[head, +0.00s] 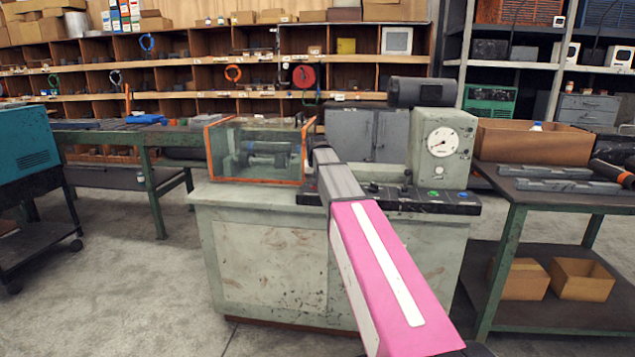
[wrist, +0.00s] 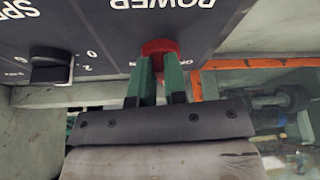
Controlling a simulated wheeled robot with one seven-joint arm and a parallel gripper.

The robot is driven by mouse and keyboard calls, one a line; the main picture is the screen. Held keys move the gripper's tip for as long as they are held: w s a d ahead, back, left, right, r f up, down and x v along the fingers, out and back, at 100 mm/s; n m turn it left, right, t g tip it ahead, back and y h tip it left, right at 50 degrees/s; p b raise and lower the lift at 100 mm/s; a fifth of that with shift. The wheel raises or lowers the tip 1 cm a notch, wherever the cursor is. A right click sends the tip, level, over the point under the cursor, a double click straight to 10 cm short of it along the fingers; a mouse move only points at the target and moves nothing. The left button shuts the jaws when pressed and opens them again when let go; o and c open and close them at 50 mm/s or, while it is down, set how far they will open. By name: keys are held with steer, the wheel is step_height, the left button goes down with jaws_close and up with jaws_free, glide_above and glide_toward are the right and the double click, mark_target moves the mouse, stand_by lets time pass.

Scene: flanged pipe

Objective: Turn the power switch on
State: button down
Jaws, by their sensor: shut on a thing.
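The power switch (wrist: 160,47) is a red knob on a dark panel (wrist: 110,40), under the upside-down word POWER in the wrist view. My gripper (wrist: 160,68) has its two green fingers shut on this knob, one on each side. The fingers hide part of the knob, and its exact angle cannot be told. Lettering beside it is partly covered. In the head view my pink and grey arm reaches to the machine (head: 265,250) and hides the switch and the gripper.
A black speed knob (wrist: 50,66) with number marks sits left of the switch in the wrist view. A clear guard box with an orange frame (head: 207,150) stands on the machine. A dial gauge (head: 442,142) is at its right. Tables stand on both sides.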

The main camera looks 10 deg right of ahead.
steer(key=m, duration=0.2)
steer(key=m+h, duration=0.2)
steer(key=m, duration=0.1)
steer(key=shift+w+a+m+g, duration=0.2)
steer(key=shift+a+m+g, duration=0.1)
steer(key=shift+a+g, duration=0.1)
steer(key=m, duration=0.2)
steer(key=m+g+h, duration=0.1)
steer(key=m, duration=0.2)
steer(key=shift+w+a+m+g, duration=0.25)
steer(key=shift+w+m+g, duration=0.05)
steer(key=shift+g, duration=0.1)
steer(key=shift+h, duration=0.3)
steer(key=c, duration=1.2)
jaws_free()
steer(key=shift+o, duration=0.2)
steer(key=v, duration=1)
steer(key=shift+a+r, duration=0.2)
steer(key=shift+r, duration=0.15)
